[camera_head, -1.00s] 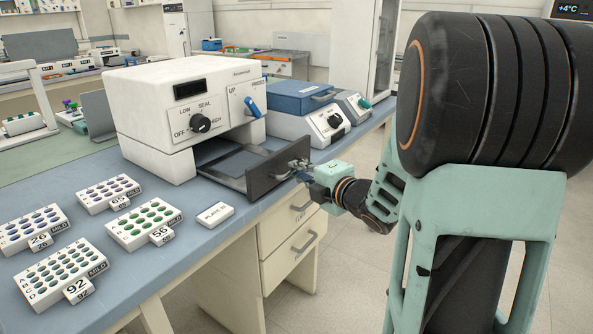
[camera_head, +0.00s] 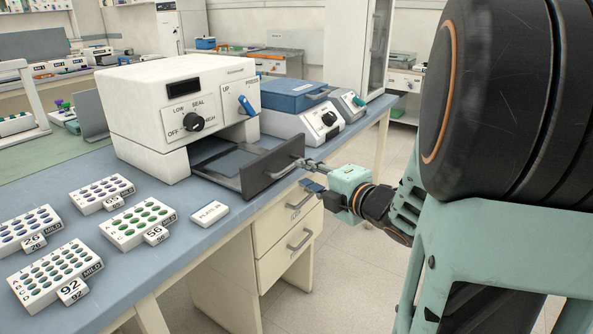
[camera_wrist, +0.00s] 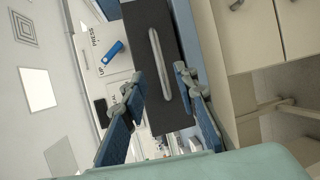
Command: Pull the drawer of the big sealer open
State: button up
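The big white sealer (camera_head: 190,95) stands on the bench with a knob and a blue lever on its front. Its drawer (camera_head: 262,174) is slid out well past the front, with a dark front panel and a long silver handle (camera_head: 284,168). In the wrist view the handle (camera_wrist: 160,62) runs along the dark drawer front (camera_wrist: 140,35). My gripper (camera_head: 312,174) is just right of the handle, in front of the panel. In the wrist view my gripper (camera_wrist: 158,82) has its fingers spread, with nothing held; the handle lies beyond and between the fingertips.
A blue-topped device (camera_head: 300,105) stands right of the sealer. Several sample racks (camera_head: 140,222) and a small white plate box (camera_head: 209,214) sit on the bench at front left. A bench cabinet (camera_head: 288,232) with handles is below the drawer. Floor to the right is free.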

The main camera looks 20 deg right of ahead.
jog(key=v, duration=0.6)
jog(key=shift+w, duration=0.1)
